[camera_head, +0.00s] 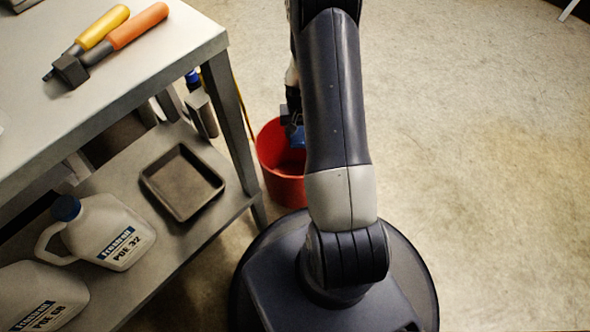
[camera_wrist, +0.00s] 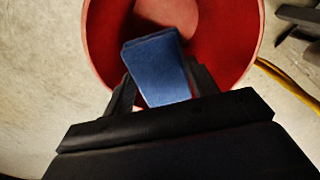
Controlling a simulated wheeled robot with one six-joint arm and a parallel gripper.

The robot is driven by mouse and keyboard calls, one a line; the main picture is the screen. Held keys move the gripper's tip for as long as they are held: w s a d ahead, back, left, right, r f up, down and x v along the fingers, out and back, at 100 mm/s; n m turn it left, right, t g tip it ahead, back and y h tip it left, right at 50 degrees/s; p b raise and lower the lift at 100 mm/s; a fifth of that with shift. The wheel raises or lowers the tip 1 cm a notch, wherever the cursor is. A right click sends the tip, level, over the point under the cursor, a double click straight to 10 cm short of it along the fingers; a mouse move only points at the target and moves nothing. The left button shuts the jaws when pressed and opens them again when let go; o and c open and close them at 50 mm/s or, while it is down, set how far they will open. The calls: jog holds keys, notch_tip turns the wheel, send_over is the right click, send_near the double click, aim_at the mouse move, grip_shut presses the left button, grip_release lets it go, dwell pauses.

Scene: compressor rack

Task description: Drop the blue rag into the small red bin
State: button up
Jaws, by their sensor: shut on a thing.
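The small red bin (camera_head: 280,180) stands on the floor beside the bench leg, partly hidden behind my arm in the head view. In the wrist view the bin (camera_wrist: 104,45) fills the upper middle, open side toward the camera. The blue rag (camera_wrist: 157,70) is pinched between the fingers of my gripper (camera_wrist: 160,90), which is shut on it. The rag appears over the bin's opening. In the head view a bit of the rag (camera_head: 297,136) shows at the bin's rim beside my arm. The bin's far floor is partly hidden by the rag.
A workbench (camera_head: 215,35) with a lower shelf stands left of the bin. An orange-and-yellow handled tool (camera_head: 110,40) lies on top. A shallow tray (camera_head: 183,181) and white jugs (camera_head: 100,235) sit on the shelf. A yellow cable (camera_wrist: 285,80) runs near the bin. The floor at right is clear.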

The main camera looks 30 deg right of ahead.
notch_tip(320, 180, down, 4)
jog(key=shift+r+b, duration=0.2)
jog(key=shift+b, duration=0.75)
jog(key=o, duration=1)
jog(key=shift+o, duration=0.2)
notch_tip(320, 180, up, 11)
jog(key=p, duration=0.4)
jog(key=shift+f, duration=0.1)
notch_tip(320, 180, down, 11)
jog(key=b, duration=0.4)
jog(key=shift+f, duration=0.1)
notch_tip(320, 180, up, 4)
jog(key=p, duration=0.2)
jog(key=shift+p, duration=0.4)
jog(key=shift+r+p, duration=0.55)
jog(key=shift+r, duration=0.4)
